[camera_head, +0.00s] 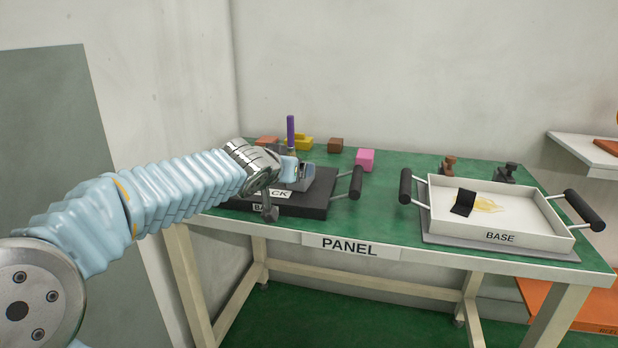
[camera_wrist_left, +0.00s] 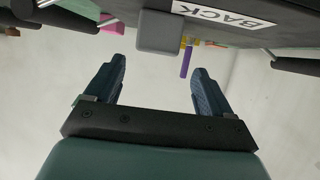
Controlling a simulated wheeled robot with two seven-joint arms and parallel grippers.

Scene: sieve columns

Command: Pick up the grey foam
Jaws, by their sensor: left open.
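A grey foam block (camera_head: 301,181) sits on the black tray labelled BACK, at the left part of the green table. My left gripper (camera_head: 297,170) is at the block and partly hides it in the head view. In the left wrist view the grey foam block (camera_wrist_left: 158,32) shows just beyond the fingertips, roughly centred between them. My left gripper (camera_wrist_left: 158,68) is open there, with nothing between its fingers. Whether a finger touches the block I cannot tell. My right gripper is not in view.
The black tray (camera_head: 318,205) has a raised handle (camera_head: 356,183) on its right. Behind it stand a purple stick (camera_head: 291,130), a yellow piece (camera_head: 304,142), a brown block (camera_head: 336,145) and a pink block (camera_head: 365,159). A white BASE tray (camera_head: 540,246) holds a black piece (camera_head: 463,203).

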